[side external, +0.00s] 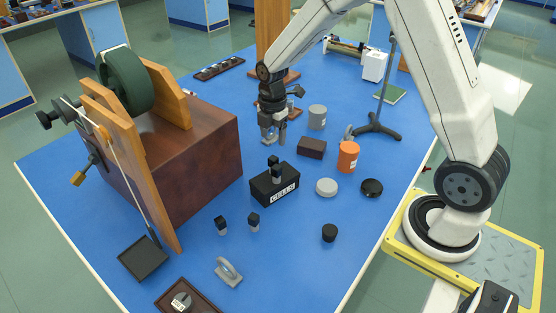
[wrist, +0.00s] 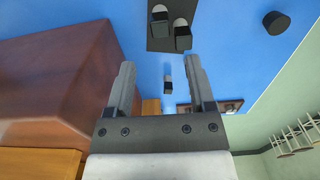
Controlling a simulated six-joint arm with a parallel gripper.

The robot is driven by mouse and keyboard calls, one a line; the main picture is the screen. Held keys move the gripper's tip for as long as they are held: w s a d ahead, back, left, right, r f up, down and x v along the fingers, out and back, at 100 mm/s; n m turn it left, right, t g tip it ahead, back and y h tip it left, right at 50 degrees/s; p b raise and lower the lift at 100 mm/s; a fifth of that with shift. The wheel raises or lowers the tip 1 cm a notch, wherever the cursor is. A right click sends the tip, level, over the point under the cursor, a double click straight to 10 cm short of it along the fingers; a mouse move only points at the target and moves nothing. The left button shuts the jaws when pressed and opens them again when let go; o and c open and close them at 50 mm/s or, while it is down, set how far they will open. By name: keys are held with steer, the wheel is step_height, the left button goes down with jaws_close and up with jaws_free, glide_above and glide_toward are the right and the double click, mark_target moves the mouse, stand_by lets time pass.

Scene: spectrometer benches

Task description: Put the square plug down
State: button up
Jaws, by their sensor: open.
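My gripper (side external: 272,138) hangs above the table behind the black CELLS box (side external: 262,190). Its fingers (wrist: 160,85) are apart with nothing held between them in the wrist view. Two similar dark-topped pieces stand on the table in front, a left one (side external: 221,225) and a right one (side external: 254,222). I cannot tell which is the square plug.
A large brown box (side external: 195,155) with a wheel and wooden boards fills the left. A brown block (side external: 312,148), orange jar (side external: 348,156), grey cylinder (side external: 317,117), white disc (side external: 326,187) and black cylinder (side external: 329,232) stand right. A grey handled piece (side external: 228,271) lies in front.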

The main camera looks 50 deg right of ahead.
steer(key=shift+r, duration=0.75)
steer(key=shift+s, duration=0.1)
steer(key=s+a+r+m+t, duration=0.1)
steer(key=s+a+m, duration=0.2)
steer(key=s+m, duration=0.4)
steer(key=s+a+r+m+t, duration=0.1)
steer(key=s+a+m, duration=0.2)
steer(key=s+m, duration=0.5)
steer(key=m, duration=0.3)
steer(key=shift+a+t, duration=0.3)
steer(key=shift+a, duration=0.05)
steer(key=shift+s, duration=0.1)
steer(key=shift+c, duration=0.8)
